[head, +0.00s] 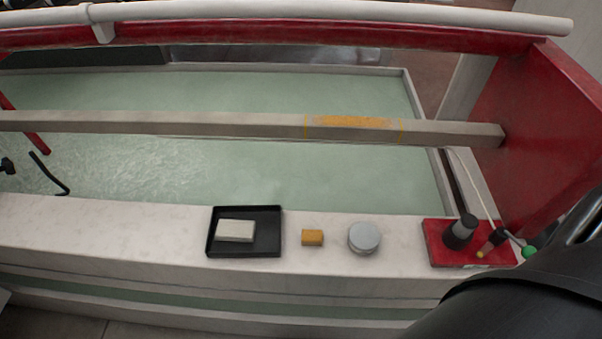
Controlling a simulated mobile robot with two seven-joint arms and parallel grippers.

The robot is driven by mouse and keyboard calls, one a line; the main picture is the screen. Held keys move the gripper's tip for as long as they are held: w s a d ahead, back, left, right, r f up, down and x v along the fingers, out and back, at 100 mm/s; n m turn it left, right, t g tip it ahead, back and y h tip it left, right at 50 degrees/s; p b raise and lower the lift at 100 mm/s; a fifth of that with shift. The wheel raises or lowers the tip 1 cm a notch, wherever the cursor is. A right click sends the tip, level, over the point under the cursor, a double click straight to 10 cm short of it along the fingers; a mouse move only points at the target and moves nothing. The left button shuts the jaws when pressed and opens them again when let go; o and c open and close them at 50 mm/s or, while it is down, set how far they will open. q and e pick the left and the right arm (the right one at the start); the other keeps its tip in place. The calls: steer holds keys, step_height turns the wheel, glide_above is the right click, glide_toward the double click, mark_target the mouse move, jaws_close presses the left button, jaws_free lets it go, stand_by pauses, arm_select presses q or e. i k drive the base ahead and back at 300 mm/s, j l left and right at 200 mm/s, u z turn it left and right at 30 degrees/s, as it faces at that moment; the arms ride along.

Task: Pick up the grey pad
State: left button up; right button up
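A pale grey rectangular pad (235,231) lies flat in the left part of a shallow black tray (262,250) on the light stone ledge. It is the only block-shaped grey thing in view. A small yellow-brown block (312,238) sits to the right of the tray. Neither of my grippers is in view. A dark link of my own arm fills the lower right corner.
A round grey lidded tin (364,238) and a red plate (440,257) with dark cylindrical parts stand farther right on the ledge (110,228). Behind is a water-filled basin (200,180) crossed by a beam (220,125). The ledge left of the tray is clear.

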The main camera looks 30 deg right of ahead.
mark_target(312, 237)
steer(key=i+l+z, duration=0.1)
steer(key=z, duration=1.5)
steer(key=i+j, duration=0.05)
